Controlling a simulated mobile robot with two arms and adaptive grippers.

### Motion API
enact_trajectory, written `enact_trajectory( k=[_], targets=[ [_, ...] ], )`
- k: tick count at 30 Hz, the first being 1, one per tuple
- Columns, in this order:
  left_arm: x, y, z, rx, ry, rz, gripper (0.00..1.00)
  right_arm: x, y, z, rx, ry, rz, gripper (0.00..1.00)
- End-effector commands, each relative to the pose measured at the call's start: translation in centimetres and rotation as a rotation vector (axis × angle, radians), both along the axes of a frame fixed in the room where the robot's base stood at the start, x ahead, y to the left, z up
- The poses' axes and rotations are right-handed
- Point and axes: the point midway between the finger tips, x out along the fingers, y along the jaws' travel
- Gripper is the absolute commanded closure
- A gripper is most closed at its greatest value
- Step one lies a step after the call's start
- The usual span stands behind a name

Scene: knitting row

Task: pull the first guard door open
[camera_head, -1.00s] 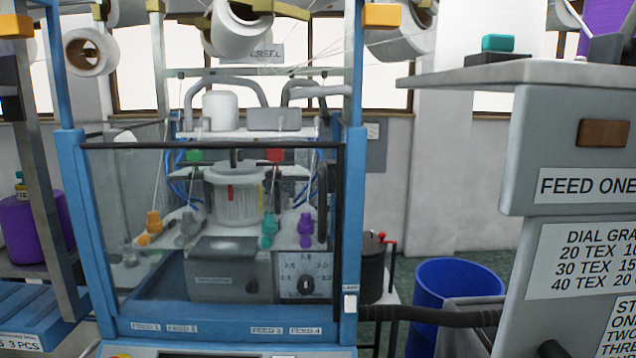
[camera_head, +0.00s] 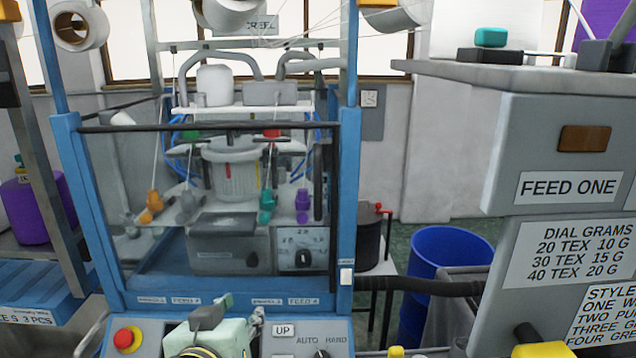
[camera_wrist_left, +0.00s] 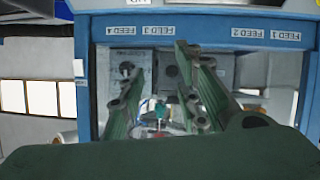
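The first guard door is a clear panel with a dark top rail (camera_head: 215,127), set between the machine's blue posts in the head view. It looks closed. A dark upright bar (camera_head: 319,182), possibly its handle, is near the right edge. My left gripper (camera_head: 240,310) is at the bottom centre of the head view, in front of the control panel and below the door. In the left wrist view (camera_wrist_left: 158,62) its two green-grey fingers are spread, with nothing seen between them. The wrist view is upside down. My right gripper is not seen.
The control panel has a red button (camera_head: 127,338) at left and a dark knob (camera_head: 321,354) at right. A grey cabinet (camera_head: 555,105) stands at right. A blue bin (camera_head: 445,262) and a small stand with a dark pot (camera_head: 370,240) are between it and the machine.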

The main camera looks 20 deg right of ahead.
Motion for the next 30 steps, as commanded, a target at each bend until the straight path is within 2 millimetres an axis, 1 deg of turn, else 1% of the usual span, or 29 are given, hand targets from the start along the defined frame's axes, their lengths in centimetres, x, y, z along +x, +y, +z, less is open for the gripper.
enact_trajectory(
  k=[1,2,3,6,9,12,16,20,30],
  targets=[
    [0.6,-1.8,3.4,-0.009,-0.072,-0.020,0.69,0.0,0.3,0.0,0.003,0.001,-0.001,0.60],
    [0.8,-2.8,5.1,-0.015,-0.107,-0.030,0.69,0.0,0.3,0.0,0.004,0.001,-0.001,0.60],
    [0.9,-4.0,7.3,-0.022,-0.153,-0.043,0.69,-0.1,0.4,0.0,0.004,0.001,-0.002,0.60],
    [0.7,-6.8,12.0,-0.033,-0.258,-0.074,0.69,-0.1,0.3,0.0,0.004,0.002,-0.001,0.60],
    [0.2,-9.0,15.6,-0.036,-0.342,-0.098,0.69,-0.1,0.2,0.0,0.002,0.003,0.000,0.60],
    [-0.4,-10.4,18.0,-0.040,-0.401,-0.114,0.69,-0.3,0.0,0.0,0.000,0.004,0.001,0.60],
    [-0.8,-11.4,19.6,-0.041,-0.442,-0.125,0.69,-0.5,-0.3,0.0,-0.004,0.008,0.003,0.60],
    [-0.1,-12.0,20.1,-0.038,-0.449,-0.126,0.69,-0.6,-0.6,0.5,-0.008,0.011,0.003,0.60],
    [4.4,-14.3,20.2,-0.037,-0.448,-0.126,0.69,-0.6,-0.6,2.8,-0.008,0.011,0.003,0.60]
  ],
)
